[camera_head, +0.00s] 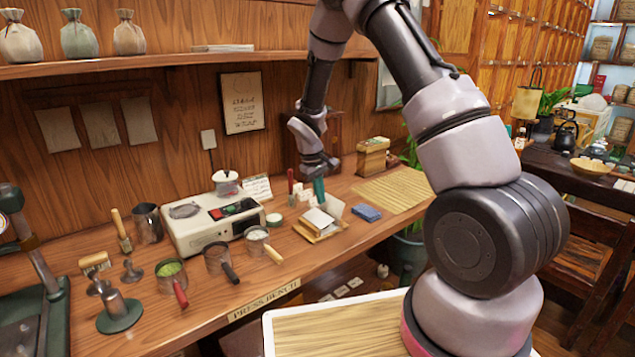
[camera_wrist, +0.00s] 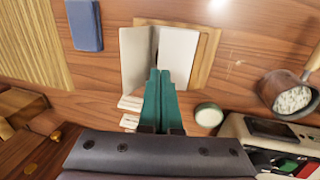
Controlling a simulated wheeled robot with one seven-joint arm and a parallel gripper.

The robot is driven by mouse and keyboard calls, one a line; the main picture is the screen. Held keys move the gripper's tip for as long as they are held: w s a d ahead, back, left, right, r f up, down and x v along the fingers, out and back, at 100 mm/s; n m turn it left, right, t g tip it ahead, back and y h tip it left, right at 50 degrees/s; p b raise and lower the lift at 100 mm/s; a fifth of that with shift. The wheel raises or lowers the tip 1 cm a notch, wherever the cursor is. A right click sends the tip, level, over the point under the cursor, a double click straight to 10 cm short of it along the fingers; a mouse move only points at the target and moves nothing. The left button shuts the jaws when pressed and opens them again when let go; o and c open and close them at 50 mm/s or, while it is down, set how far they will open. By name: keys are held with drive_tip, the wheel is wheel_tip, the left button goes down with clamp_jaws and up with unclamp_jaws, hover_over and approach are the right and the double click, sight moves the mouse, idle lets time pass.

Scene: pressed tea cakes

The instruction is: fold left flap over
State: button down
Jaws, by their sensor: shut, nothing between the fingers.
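My gripper (camera_head: 319,190) is above the bench, pointing down, with its teal fingers together and empty. In the wrist view the closed fingertips (camera_wrist: 159,72) overlap the lower middle of a folded paper wrapper. Its white panel (camera_wrist: 180,52) lies right of the fingers and its greyer panel (camera_wrist: 134,55) lies left, with a dark gap between them. In the head view one flap (camera_head: 334,205) stands tilted up at the right, and a flatter white part (camera_head: 317,218) lies left of it. The wrapper sits on a small wooden board (camera_wrist: 208,45). I cannot tell if the fingers touch the paper.
A blue block (camera_head: 366,212) and a bamboo mat (camera_head: 395,190) are right of the board in the head view. White cards (camera_wrist: 130,103) and a small green-rimmed dish (camera_wrist: 208,115) are close by. The scale (camera_head: 212,225) and handled cups stand left.

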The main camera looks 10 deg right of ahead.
sight(324, 214)
drive_tip(key=shift+x, duration=2.05)
